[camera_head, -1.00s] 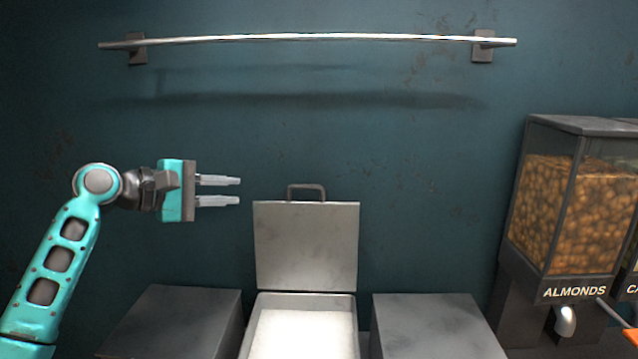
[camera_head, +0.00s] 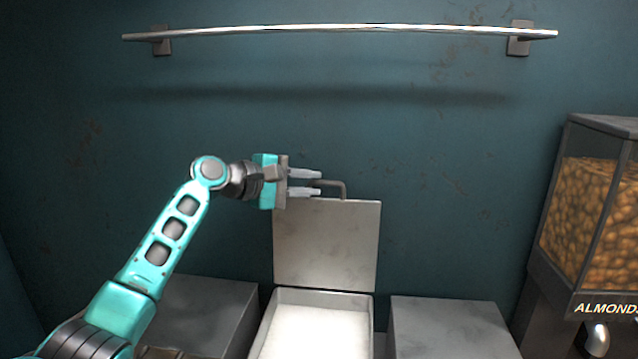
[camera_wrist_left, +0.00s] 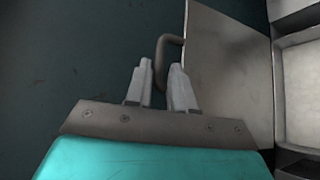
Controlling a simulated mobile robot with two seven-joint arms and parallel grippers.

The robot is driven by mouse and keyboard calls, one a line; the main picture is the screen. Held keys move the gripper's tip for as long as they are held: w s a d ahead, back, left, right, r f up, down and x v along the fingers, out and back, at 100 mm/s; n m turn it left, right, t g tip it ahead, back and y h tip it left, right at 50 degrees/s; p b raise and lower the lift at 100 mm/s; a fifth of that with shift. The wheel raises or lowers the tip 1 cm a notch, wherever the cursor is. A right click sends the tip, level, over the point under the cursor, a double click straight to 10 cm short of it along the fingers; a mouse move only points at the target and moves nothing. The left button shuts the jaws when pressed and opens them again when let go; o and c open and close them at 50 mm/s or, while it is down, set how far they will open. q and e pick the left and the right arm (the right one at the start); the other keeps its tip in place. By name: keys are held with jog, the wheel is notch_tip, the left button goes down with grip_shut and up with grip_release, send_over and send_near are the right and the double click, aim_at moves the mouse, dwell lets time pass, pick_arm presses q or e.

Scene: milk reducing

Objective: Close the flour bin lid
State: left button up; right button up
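The flour bin (camera_head: 366,309) holds white flour (camera_head: 312,335). Its grey lid (camera_head: 327,245) stands upright against the back, open, with a handle (camera_head: 343,190) on its top edge. My left gripper (camera_head: 318,183) is at the left end of this handle, its two fingers apart, one above the other. The left wrist view shows the fingers (camera_wrist_left: 162,75) beside the handle (camera_wrist_left: 165,48) and the lid (camera_wrist_left: 230,75). I cannot tell whether the fingers touch the handle. My right gripper is not in view.
Closed grey bins stand left (camera_head: 205,305) and right (camera_head: 450,325) of the flour bin. An almond dispenser (camera_head: 590,215) stands at the right. A metal rail (camera_head: 340,28) is on the wall above, with clear space below it.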

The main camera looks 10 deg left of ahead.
pick_arm(q)
jog(key=shift+x, duration=1.5)
jog(key=shift+c, duration=0.4)
grip_shut()
